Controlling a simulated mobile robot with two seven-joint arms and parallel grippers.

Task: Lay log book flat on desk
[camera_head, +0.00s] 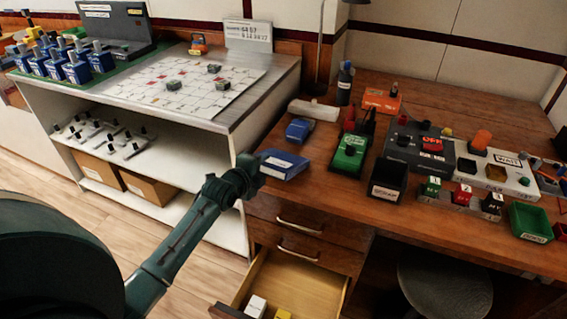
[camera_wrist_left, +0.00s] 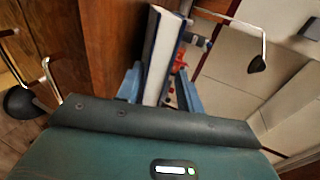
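The log book is most likely the blue book (camera_head: 284,164) at the left front corner of the desk (camera_head: 335,205). It lies about level with its blue cover up; I cannot tell whether it rests fully on the wood. My left gripper (camera_head: 253,170) is at its left end. In the left wrist view, the book (camera_wrist_left: 158,50) shows its white page edge and blue cover. It stands between the two spread fingers of my left gripper (camera_wrist_left: 158,88), with a small gap visible beside the right finger. My right gripper is not in view.
A blue box (camera_head: 299,130) and a white roll (camera_head: 314,110) lie behind the book. A green box (camera_head: 348,155) and a black bin (camera_head: 388,180) stand to its right. Below, a drawer (camera_head: 290,285) is pulled open. A grey-topped shelf unit (camera_head: 262,85) stands left.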

